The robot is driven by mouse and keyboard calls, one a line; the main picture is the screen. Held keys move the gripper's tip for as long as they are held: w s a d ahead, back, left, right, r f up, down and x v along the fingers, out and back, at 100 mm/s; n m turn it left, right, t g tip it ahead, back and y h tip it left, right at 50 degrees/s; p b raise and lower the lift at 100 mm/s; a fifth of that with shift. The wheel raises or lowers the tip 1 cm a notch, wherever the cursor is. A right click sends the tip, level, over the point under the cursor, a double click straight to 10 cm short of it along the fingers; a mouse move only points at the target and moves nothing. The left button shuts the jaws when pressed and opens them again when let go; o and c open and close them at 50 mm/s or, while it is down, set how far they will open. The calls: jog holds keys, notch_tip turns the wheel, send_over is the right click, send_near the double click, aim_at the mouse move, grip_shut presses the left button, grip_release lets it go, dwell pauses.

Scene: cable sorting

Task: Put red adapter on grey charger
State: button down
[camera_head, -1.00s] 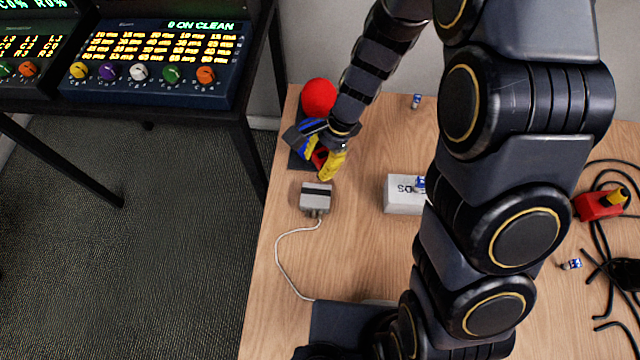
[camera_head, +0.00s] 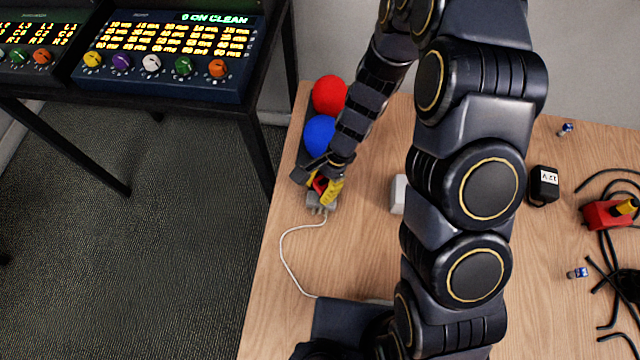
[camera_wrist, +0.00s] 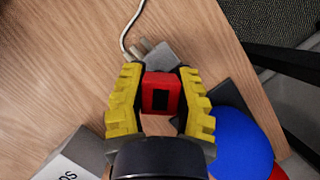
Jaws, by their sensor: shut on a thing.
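My gripper (camera_head: 328,187) has yellow ridged fingers and is shut on the red adapter (camera_head: 320,185). In the wrist view the adapter (camera_wrist: 161,93) is a red block with a black rectangle on its face, between the two fingers (camera_wrist: 160,95). The grey charger (camera_head: 321,201) lies on the table at the left, with a white cable; the gripper and adapter partly cover it. In the wrist view the charger (camera_wrist: 160,56) shows just beyond the adapter. I cannot tell whether the adapter touches it.
Blue (camera_head: 320,136) and red (camera_head: 329,95) balls stand behind the gripper. A white box (camera_head: 398,194) is partly hidden by my arm. A black power adapter (camera_head: 543,185), a red object (camera_head: 606,214) and black cables lie at the right. The table's left edge is close.

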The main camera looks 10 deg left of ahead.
jog(key=c, duration=0.8)
grip_release()
jog(key=shift+f, duration=0.1)
jog(key=shift+c, duration=0.2)
jog(key=v, duration=1.2)
jog(key=shift+r, duration=0.2)
jog(key=s+d+r+n+h, duration=0.1)
jog(key=s+d+r+n, duration=0.3)
jog(key=s, duration=0.5)
jog(key=s+d+r+n+t+h, duration=0.1)
jog(key=s+d+r+n+h, duration=0.1)
jog(key=s+d+r+n, duration=0.3)
jog(key=s+d+r, duration=0.2)
jog(key=s+r, duration=0.2)
jog(key=r, duration=0.2)
jog(key=shift+s+d+r+t, duration=0.15)
jog(key=shift+s+d+t, duration=0.15)
jog(key=shift+s+d, duration=0.05)
